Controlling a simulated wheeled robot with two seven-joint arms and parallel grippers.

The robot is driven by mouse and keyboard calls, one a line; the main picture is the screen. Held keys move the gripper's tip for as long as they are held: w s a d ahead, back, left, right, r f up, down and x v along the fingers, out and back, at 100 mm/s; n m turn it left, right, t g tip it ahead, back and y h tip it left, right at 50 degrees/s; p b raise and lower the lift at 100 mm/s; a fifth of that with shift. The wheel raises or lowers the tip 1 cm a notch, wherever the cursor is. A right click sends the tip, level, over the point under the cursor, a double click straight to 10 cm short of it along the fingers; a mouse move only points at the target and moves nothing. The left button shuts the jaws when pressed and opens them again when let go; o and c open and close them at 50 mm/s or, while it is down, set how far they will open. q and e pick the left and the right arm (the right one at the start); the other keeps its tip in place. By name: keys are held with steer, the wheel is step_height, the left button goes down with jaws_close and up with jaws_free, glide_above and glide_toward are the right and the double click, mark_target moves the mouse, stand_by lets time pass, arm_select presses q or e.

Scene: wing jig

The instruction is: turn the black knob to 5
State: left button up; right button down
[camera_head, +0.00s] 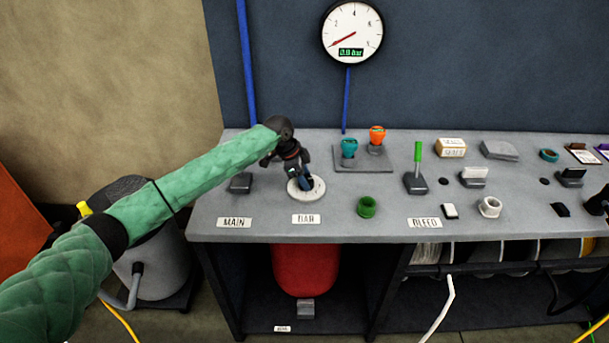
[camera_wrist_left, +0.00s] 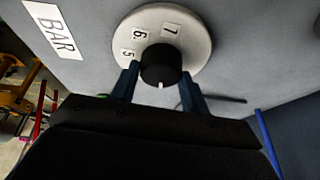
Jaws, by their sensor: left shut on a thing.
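The black knob (camera_wrist_left: 161,62) stands in the middle of a round white dial plate (camera_wrist_left: 202,42) in the left wrist view. The numbers 5, 6 and what looks like 7 show on the plate, left and above the knob. The knob's white mark points down the picture, away from these numbers. My left gripper (camera_wrist_left: 160,85) is shut on the knob, one finger on each side. In the head view my left gripper (camera_head: 304,180) reaches down over the dial plate (camera_head: 316,190) and hides the knob.
A BAR label (camera_head: 306,219) lies in front of the dial. A teal knob (camera_head: 348,147), an orange knob (camera_head: 377,135), a green ring (camera_head: 367,207) and a green-handled lever (camera_head: 417,160) stand to the right.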

arm_select(q)
steer(key=n+t+p, duration=0.1)
steer(key=n, duration=0.1)
steer(key=n+t+p, duration=0.1)
steer(key=n+p, duration=0.1)
steer(key=n, duration=0.1)
steer(key=shift+s+d+r+y, duration=0.1)
steer(key=shift+s+r+y, duration=0.1)
steer(key=shift+y, duration=0.2)
steer(key=n+t+y+p, duration=0.1)
steer(key=n+p, duration=0.2)
steer(key=n, duration=0.1)
steer(key=n+t+y+p, duration=0.1)
steer(key=n+y+p, duration=0.1)
steer(key=n, duration=0.3)
steer(key=shift+d+p, duration=0.2)
steer(key=shift+p, duration=0.55)
steer(key=shift+f+n+y+p, duration=0.1)
steer(key=shift+n+y+p, duration=0.25)
steer(key=shift+n, duration=0.45)
arm_select(e)
steer(key=s+d+f, duration=0.3)
steer(key=s, duration=0.7)
steer(key=s+d+f+g, duration=0.1)
steer(key=s+d+f, duration=0.2)
steer(key=s, duration=0.7)
steer(key=shift+s+f, duration=0.2)
steer(key=shift+f, duration=0.5)
arm_select(q)
steer(key=o, duration=1)
